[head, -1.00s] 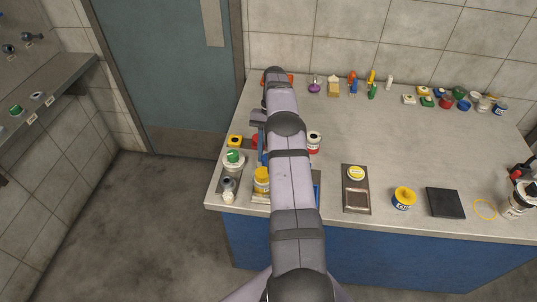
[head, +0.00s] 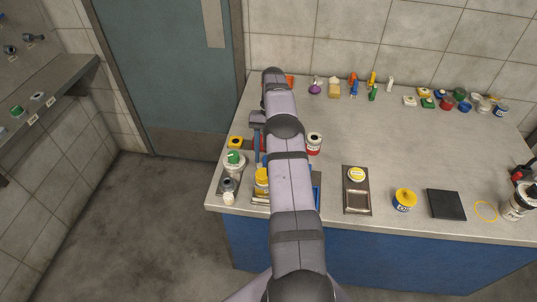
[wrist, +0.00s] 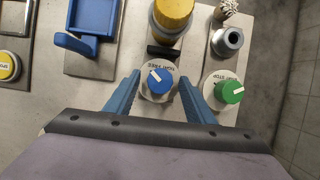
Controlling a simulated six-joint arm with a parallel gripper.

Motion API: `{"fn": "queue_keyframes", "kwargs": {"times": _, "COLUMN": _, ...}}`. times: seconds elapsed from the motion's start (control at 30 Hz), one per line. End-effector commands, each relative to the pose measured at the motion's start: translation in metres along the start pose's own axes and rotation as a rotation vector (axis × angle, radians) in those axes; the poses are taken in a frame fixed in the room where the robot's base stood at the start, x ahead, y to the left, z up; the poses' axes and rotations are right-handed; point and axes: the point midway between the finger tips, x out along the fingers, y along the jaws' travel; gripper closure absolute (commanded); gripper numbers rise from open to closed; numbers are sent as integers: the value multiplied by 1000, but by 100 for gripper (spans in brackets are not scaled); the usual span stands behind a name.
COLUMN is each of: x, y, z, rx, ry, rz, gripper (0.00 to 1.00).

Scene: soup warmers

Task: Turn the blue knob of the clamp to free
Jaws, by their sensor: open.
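The blue knob (wrist: 159,83) of the clamp sits on a round pale dial in the wrist view. Its white pointer points up and to the left in the picture. My gripper (wrist: 160,78) is open, with one blue finger on each side of the knob and visible gaps between. A dark block (wrist: 163,52) and a yellow-topped can (wrist: 173,13) stand just beyond the dial. In the head view my arm hides the knob.
A green knob (wrist: 232,91) on another labelled dial sits close to the right finger. Beside it stands a grey metal fitting (wrist: 230,41). A blue tray (wrist: 95,16) with a blue handle lies at the left. The right part of the bench (head: 390,145) has free room.

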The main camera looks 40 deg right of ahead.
Motion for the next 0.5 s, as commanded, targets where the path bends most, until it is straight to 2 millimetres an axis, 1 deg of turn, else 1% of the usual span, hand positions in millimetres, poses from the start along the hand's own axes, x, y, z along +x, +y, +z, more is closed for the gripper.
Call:
{"fn": "queue_keyframes", "kwargs": {"times": 0.13, "x": -2, "y": 0, "z": 1, "rx": 1, "ry": 0, "rz": 0, "gripper": 51}}
{"fn": "queue_keyframes", "kwargs": {"times": 0.27, "x": -10, "y": 0, "z": 4, "rx": 1, "ry": 1, "rz": 0, "gripper": 51}}
{"fn": "queue_keyframes", "kwargs": {"times": 0.37, "x": -22, "y": 0, "z": 8, "rx": 1, "ry": 3, "rz": -1, "gripper": 51}}
{"fn": "queue_keyframes", "kwargs": {"times": 0.5, "x": -44, "y": 0, "z": 17, "rx": 0, "ry": 4, "rz": -1, "gripper": 51}}
